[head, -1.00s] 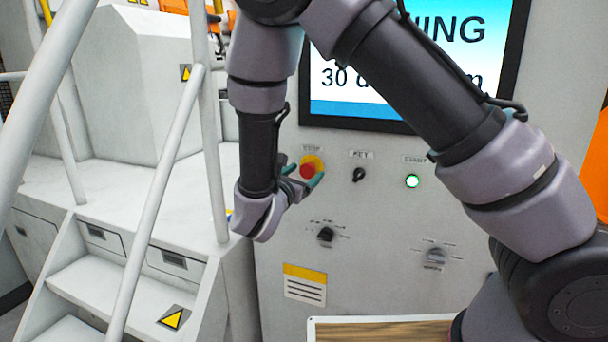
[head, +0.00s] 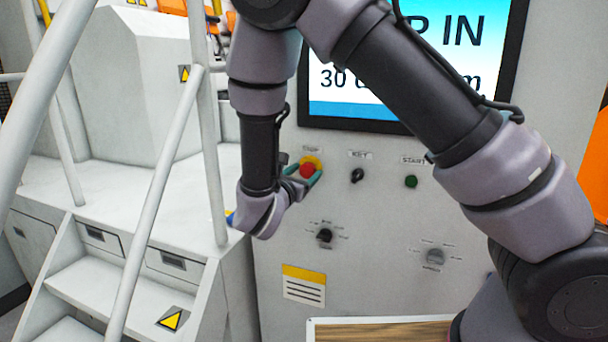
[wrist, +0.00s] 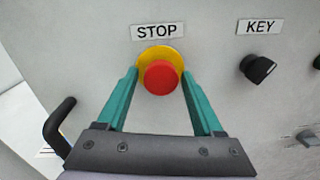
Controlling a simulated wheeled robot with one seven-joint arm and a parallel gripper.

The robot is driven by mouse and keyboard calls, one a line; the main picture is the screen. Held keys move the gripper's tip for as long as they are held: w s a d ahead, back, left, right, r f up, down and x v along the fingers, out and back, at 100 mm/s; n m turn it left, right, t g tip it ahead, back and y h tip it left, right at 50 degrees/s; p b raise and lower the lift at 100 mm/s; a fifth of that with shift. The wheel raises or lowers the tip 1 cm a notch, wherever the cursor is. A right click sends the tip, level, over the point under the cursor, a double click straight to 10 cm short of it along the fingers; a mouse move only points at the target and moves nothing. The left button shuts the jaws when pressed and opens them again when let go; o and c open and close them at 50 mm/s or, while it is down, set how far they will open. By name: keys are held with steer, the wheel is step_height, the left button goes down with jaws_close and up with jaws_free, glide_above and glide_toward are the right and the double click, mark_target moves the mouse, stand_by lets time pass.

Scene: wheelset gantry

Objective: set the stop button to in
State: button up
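The red stop button (head: 307,170) sits on a yellow ring on the grey panel, under a STOP label. It also shows in the wrist view (wrist: 160,77). My gripper (head: 304,176) is at the panel, with its teal fingers apart on either side of the button. In the wrist view my gripper (wrist: 160,88) is open, and the red cap lies between the fingertips with some yellow ring visible. I cannot tell whether a finger touches it. The screen (head: 400,105), partly hidden by my arm, reads "P IN" in its visible top line.
A black key switch (head: 358,175) is right of the button, then a dark green start button (head: 411,181). Two rotary knobs (head: 325,235) (head: 435,257) sit lower. White stairs and railings (head: 165,190) stand close on the left. A wooden-topped surface (head: 380,331) is below.

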steer(key=shift+s, duration=0.1)
steer(key=v, duration=1)
steer(key=shift+s+a, duration=0.15)
steer(key=shift+s, duration=0.2)
steer(key=s+d+r+m+g+h, duration=0.1)
steer(key=d+r+m+g, duration=0.2)
steer(key=d+m+g, duration=0.7)
steer(key=d+r+m+g+h, duration=0.1)
steer(key=d+r+m+g, duration=0.35)
steer(key=d, duration=0.95)
steer(key=s+d+r+m+t+y, duration=0.1)
steer(key=s+r+m+y, duration=0.1)
steer(key=m, duration=0.4)
steer(key=s+d+r+m+t+y, duration=0.2)
steer(key=s+r+m+y, duration=0.1)
steer(key=r+m+y, duration=0.2)
steer(key=s+d+r+m+t+y, duration=0.2)
steer(key=s+r+m+y, duration=0.1)
steer(key=m, duration=0.5)
step_height(320, 180, up, 2)
steer(key=shift+s+d+r+y, duration=0.15)
steer(key=shift+d+y, duration=0.05)
steer(key=shift+y, duration=0.3)
